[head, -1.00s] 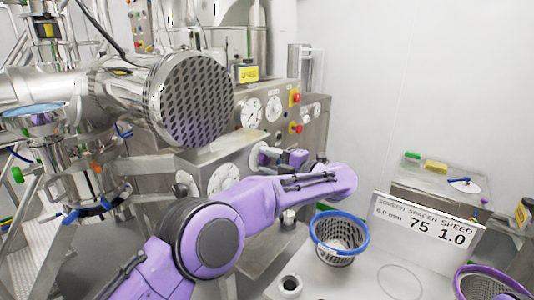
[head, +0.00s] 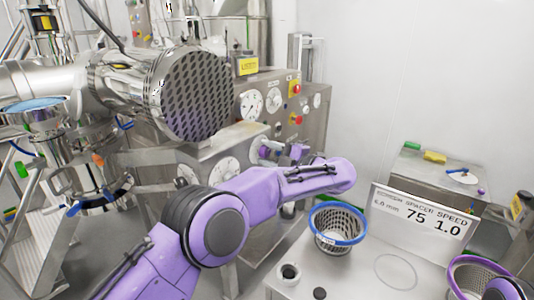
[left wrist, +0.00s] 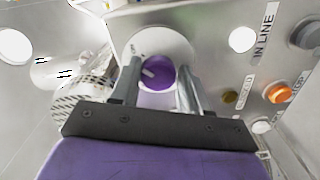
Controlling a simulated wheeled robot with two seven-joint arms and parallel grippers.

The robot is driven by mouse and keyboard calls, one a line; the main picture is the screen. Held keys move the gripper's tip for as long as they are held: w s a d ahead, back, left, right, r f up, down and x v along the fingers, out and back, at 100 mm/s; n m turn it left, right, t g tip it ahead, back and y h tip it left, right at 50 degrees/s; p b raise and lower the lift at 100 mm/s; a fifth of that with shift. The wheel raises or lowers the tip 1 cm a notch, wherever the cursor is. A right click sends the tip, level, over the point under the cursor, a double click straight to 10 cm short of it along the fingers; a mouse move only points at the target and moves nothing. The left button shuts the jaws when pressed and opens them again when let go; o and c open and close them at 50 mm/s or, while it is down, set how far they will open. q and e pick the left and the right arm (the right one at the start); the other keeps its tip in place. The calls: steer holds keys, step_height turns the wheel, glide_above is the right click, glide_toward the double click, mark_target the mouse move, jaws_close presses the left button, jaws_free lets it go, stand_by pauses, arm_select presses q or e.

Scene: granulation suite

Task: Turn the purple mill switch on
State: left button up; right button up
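The purple mill switch (left wrist: 158,73) is a round knob with a white mark, on a white round plate (left wrist: 178,45) of a steel panel. In the left wrist view the mark points to the left of the knob. My left gripper (left wrist: 158,82) has one finger on each side of the knob, with the fingers apart; firm contact cannot be made out. In the head view my left gripper (head: 272,150) is at the front of the steel control cabinet, and the knob is hard to make out there. My right gripper is not in view.
An orange button (left wrist: 278,93) and a brass-coloured knob (left wrist: 229,96) are right of the switch, near an "IN LINE" label (left wrist: 264,35). A large perforated steel drum (head: 197,95) hangs left of the panel. A blue-rimmed basket (head: 338,240) and a sign (head: 420,218) stand on the bench.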

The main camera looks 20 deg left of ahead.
arm_select(q)
steer(key=shift+o, duration=1.2)
steer(key=shift+d, duration=0.35)
steer(key=shift+s+d+r, duration=0.1)
steer(key=shift+d, duration=0.05)
steer(key=p+v, duration=0.1)
steer(key=v, duration=0.9)
steer(key=shift+d, duration=0.15)
